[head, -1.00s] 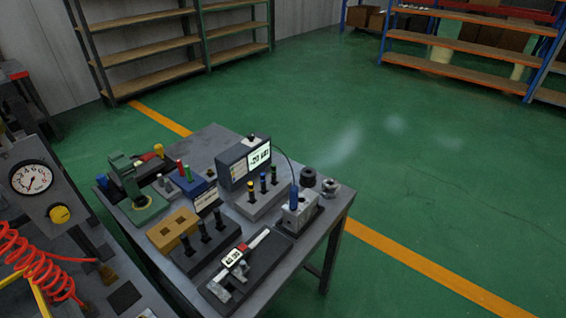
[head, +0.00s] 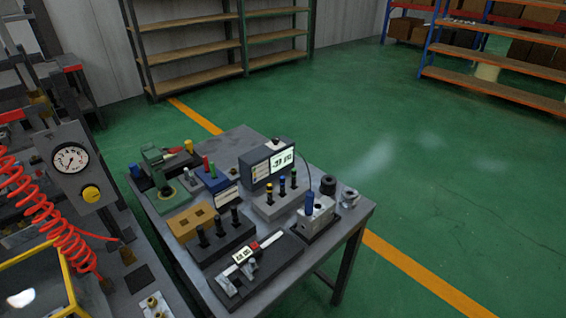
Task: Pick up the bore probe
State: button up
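The bore probe (head: 309,202), seen as a short blue cylinder, stands upright at the top of a grey metal block (head: 319,216) near the right side of the small table. Its lower part is hidden, seemingly inside the block. A thin dark cable comes from the grey gauge box (head: 258,171) with a lit screen and runs down towards the probe. My gripper is not in view.
The table (head: 355,222) also holds a caliper (head: 246,252) on a dark stand, racks of dark and coloured pins (head: 220,240), a tan block (head: 192,221) and dark and metal rings (head: 349,197). A bench with a pressure gauge (head: 70,158) and red hose stands left. Green floor is clear right.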

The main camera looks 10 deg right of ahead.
aim_at(310, 196)
jog(key=i+l+u, duration=0.25)
jog(key=i+l, duration=0.2)
jog(key=l, duration=0.25)
jog(key=i+l+u, duration=0.15)
jog(key=l, duration=0.2)
jog(key=i, duration=0.05)
